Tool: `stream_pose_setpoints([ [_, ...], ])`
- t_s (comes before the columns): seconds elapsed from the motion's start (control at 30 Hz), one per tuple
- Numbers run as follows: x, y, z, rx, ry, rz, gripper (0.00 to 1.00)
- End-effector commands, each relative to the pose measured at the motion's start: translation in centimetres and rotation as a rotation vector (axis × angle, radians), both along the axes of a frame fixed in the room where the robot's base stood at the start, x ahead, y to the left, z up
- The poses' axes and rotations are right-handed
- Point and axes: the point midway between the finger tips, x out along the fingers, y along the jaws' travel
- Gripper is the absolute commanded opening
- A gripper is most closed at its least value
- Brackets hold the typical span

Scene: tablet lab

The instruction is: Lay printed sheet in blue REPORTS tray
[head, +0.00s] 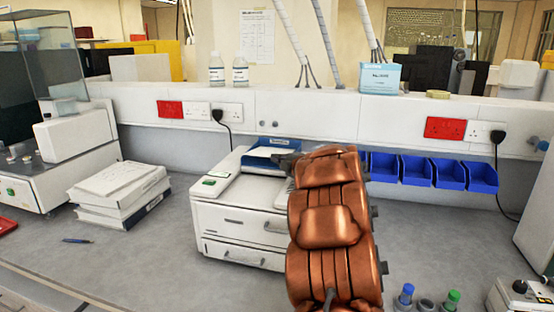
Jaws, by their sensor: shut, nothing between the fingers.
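A blue tray (257,162) with a small label on its back wall sits at the back of the white printer (240,217); the label is too small to read surely. A white sheet (264,152) shows inside the tray's blue rim, lying roughly flat. My gripper (284,159) is a small dark shape at the tray's right side, close to the sheet. It is shut and empty. My copper arm hides the tray's right end and the right part of the printer. I cannot tell whether the fingers touch the sheet or tray.
A stack of thick documents (121,193) and a blue pen (77,240) lie left of the printer. Blue bins (416,170) hang along the wall at right. Small capped bottles (451,300) stand at the front right.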

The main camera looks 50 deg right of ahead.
Motion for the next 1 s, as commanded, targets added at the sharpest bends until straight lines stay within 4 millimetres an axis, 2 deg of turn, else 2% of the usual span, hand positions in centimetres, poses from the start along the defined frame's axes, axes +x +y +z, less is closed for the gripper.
stream_pose_setpoints([
  [0.33, 0.05, -0.08, -0.05, 0.0, 0.0, 0.0, 0.01],
  [0.67, 0.06, -0.07, -0.06, 0.0, 0.0, 0.001, 0.35],
  [1.0, -0.12, -0.04, -0.02, 0.0, 0.0, 0.0, 0.35],
])
